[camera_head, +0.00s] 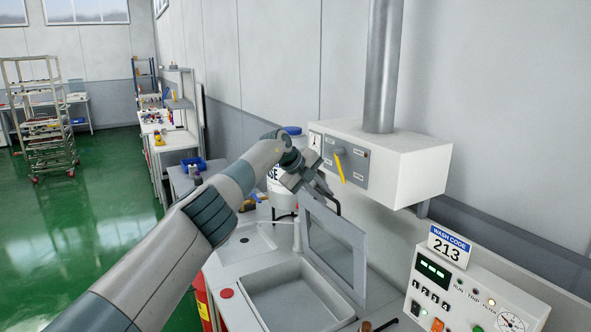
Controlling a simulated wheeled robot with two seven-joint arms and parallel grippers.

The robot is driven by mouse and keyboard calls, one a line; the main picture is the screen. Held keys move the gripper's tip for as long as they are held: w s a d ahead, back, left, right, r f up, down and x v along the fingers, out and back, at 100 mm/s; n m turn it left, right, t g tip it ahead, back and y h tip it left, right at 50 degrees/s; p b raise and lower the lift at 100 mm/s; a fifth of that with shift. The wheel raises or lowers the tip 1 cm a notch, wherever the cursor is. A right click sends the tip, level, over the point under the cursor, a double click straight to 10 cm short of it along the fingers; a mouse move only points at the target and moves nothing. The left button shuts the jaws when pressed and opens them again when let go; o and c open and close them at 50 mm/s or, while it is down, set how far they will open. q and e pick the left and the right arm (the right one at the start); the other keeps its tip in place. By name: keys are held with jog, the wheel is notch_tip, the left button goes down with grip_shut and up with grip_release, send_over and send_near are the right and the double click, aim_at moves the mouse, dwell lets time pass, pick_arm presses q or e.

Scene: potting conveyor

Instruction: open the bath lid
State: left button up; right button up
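The bath lid (331,240), a grey frame around a clear pane, stands steeply raised along the right side of the bath. The bath (303,297) is an open grey rectangular basin set in the bench, and its inside shows. My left gripper (320,188) is above the lid's upper left corner, beside a dark bar that looks like the lid's handle. Its fingers are small and partly hidden, so I cannot tell whether they touch or grip the bar. My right gripper is not in view.
A white hood box with a yellow lever (339,166) hangs on the wall behind the lid. A control panel (468,295) with a "WASH CODE 213" sign (447,247) stands at right. A white blue-capped drum (279,188) is behind my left arm. A red extinguisher (204,303) stands below.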

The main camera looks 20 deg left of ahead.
pick_arm(q)
jog(key=shift+s+a+r+b, duration=0.35)
jog(key=shift+s+b, duration=0.1)
jog(key=b+v, duration=0.5)
jog(key=v, duration=0.9)
jog(key=shift+s+r+b, duration=0.2)
jog(key=shift+r+b, duration=0.05)
jog(key=shift+b, duration=0.15)
